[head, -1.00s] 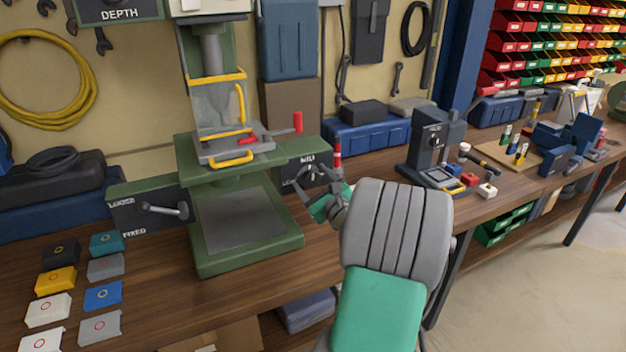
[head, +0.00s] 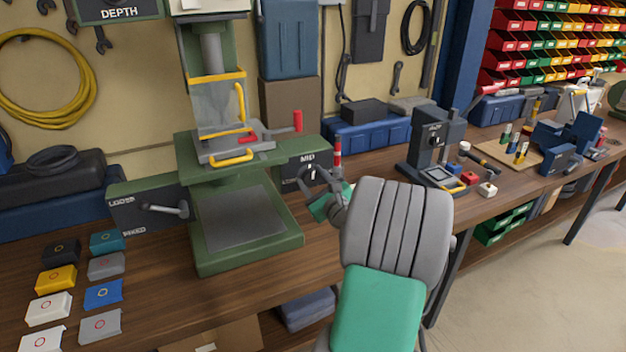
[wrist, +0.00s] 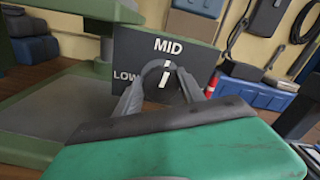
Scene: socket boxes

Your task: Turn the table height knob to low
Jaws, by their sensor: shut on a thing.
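The table height knob (wrist: 159,78) is on a dark panel (wrist: 196,54) at the right side of the green drill press (head: 250,255). The panel reads MID at the top and LOW at the left. A white pointer mark on the knob stands upright, toward MID. My gripper (wrist: 160,82) has one finger on each side of the knob and is shut on it. In the head view, my gripper (head: 312,178) reaches the panel from the right, and my fingers partly cover the knob and the LOW label.
A second panel with a lever (head: 170,209), marked LOOSE, is on the press's left. A red-tipped handle (head: 298,121) sits above the knob panel. Several coloured blocks lie at the left of the bench. A dark grey device (head: 433,150) stands to the right.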

